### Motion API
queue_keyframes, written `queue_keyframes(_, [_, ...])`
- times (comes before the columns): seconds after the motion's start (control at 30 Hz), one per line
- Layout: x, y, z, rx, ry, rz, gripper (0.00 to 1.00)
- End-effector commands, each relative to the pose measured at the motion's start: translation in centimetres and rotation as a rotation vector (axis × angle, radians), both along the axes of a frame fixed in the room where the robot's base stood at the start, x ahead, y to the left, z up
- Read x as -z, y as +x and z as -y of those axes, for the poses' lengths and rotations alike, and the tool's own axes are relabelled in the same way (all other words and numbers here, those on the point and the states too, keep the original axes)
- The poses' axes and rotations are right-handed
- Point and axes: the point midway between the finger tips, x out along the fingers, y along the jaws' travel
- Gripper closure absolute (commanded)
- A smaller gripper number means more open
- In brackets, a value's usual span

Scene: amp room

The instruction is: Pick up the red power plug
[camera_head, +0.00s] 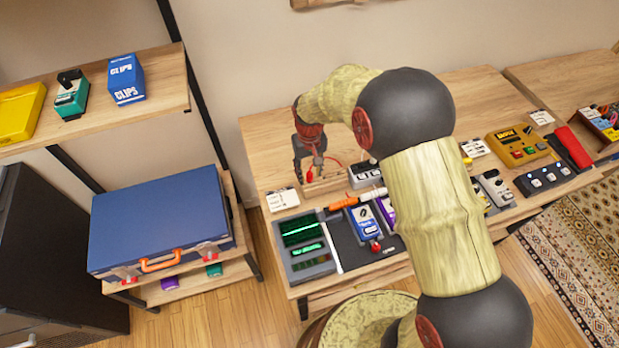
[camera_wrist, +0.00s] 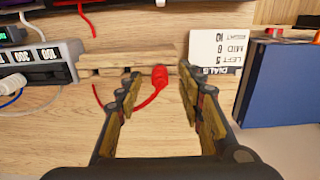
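The red power plug (camera_wrist: 159,78) lies between the fingers in the wrist view, with its thin red cable (camera_wrist: 146,104) curving away towards the lower left. My gripper (camera_wrist: 158,88) is open, one finger on each side of the plug. There is a visible gap on both sides, and the fingers do not appear to touch it. My gripper (camera_head: 311,160) is over the table's left part in the head view.
A white dials card (camera_wrist: 217,55) and a blue box (camera_wrist: 280,85) stand to the right in the wrist view. A grey device (camera_wrist: 40,65) with cables is at left. A blue pedal (camera_head: 364,223) and other pedals crowd the table's front. A blue case (camera_head: 160,220) sits left.

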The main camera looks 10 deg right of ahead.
Motion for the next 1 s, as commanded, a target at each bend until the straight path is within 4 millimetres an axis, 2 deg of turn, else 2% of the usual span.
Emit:
queue_keyframes(0.03, [0.9,0.0,0.0,0.000,0.000,-0.001,0.62])
queue_keyframes(0.13, [1.8,0.0,0.0,0.000,0.000,0.001,0.62])
queue_keyframes(0.37, [1.9,0.0,0.0,0.000,0.000,0.002,0.62])
queue_keyframes(1.0, [1.9,0.0,0.0,0.000,0.000,0.002,0.98])
